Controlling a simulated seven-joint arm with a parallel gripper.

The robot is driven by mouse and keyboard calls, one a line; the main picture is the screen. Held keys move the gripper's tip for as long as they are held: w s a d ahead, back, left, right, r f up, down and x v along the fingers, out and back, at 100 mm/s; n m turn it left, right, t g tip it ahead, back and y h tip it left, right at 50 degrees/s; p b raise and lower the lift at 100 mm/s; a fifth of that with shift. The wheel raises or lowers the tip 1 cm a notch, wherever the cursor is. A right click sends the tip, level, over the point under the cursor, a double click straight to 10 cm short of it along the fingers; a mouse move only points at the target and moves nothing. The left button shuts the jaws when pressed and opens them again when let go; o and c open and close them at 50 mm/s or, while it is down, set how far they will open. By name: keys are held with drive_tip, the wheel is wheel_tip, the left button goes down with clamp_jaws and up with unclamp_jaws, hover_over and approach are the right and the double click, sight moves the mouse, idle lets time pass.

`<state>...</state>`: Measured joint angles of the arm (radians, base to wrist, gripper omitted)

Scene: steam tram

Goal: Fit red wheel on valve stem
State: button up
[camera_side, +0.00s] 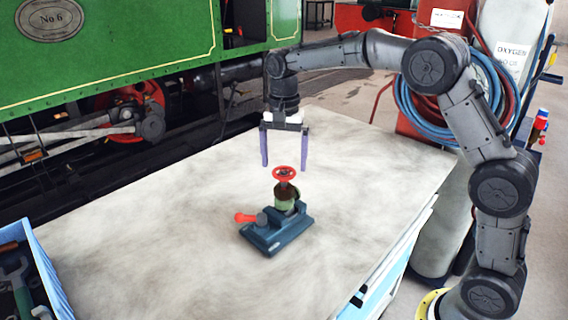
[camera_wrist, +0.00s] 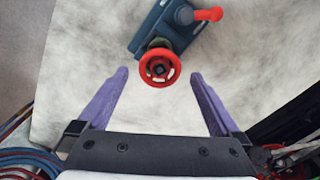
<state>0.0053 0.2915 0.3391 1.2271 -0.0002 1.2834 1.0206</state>
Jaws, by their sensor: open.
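The red wheel (camera_side: 284,173) sits on top of the valve (camera_side: 287,195), over the stem. In the wrist view the wheel (camera_wrist: 159,67) lies flat, and a dark stem end shows in its centre. The valve is held upright in a blue vise (camera_side: 277,233) with a red handle (camera_side: 245,218); the vise body (camera_wrist: 164,25) also shows in the wrist view. My gripper (camera_side: 285,166) is open and empty, pointing down above the wheel. Its purple fingers (camera_wrist: 160,73) stand apart on either side, not touching the wheel. How far down the wheel sits cannot be told.
The pale worktop (camera_side: 150,215) is clear around the vise. A blue crate (camera_side: 45,270) with tools stands at the lower left. A green tram (camera_side: 130,40) is behind the table. Gas cylinders and hoses (camera_side: 405,105) stand at the right behind my arm.

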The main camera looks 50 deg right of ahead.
drive_tip(key=shift+r, duration=2.4)
drive_tip(key=s+r+n+t, duration=0.1)
drive_tip(key=s+r+t, duration=0.1)
drive_tip(key=s+r, duration=0.45)
drive_tip(key=s+r+n+t, duration=0.1)
drive_tip(key=s+r, duration=0.3)
drive_tip(key=s, duration=0.6)
drive_tip(key=s+f+n+t, duration=0.2)
drive_tip(key=s+f+n, duration=0.7)
drive_tip(key=s, duration=0.5)
wheel_tip(320, 180, down, 3)
drive_tip(key=shift+s+a+r+n+t, duration=0.2)
drive_tip(key=shift+n+t, duration=0.1)
drive_tip(key=shift+n, duration=0.1)
